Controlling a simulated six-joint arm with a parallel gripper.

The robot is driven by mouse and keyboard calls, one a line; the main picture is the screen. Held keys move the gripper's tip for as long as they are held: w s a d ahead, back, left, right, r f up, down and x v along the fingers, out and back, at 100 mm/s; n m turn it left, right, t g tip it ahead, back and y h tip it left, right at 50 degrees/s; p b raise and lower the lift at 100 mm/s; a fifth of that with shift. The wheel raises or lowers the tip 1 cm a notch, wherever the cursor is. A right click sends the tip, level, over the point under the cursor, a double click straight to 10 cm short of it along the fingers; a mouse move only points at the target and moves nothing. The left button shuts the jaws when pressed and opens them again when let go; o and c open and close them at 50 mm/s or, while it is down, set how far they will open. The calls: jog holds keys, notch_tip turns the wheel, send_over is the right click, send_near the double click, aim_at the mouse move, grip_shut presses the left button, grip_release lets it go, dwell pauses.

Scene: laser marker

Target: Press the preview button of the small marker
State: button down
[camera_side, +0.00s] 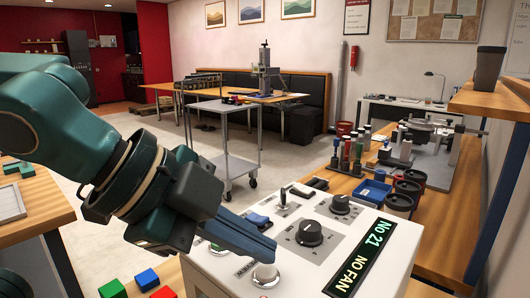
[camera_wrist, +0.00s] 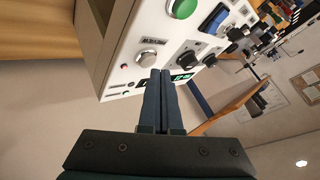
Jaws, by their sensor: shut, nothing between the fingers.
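The small marker is a white box (camera_side: 225,278) with a sloped control panel and a lit display (camera_side: 362,258) reading "NO 21 NO FAN". A silver round button (camera_side: 265,275) sits at the panel's near edge; it also shows in the wrist view (camera_wrist: 146,58). A green round button (camera_wrist: 182,8) is beside it.
The panel also carries a blue rocker (camera_side: 257,219), a large black knob (camera_side: 310,233), a smaller knob (camera_side: 341,204) and a lever switch (camera_side: 284,196). A blue tray (camera_side: 371,193) and dark cups (camera_side: 398,204) stand behind it. Colored blocks (camera_side: 147,279) lie at the lower left.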

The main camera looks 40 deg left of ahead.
jog(key=shift+r, duration=0.15)
jog(key=shift+r, duration=2.95)
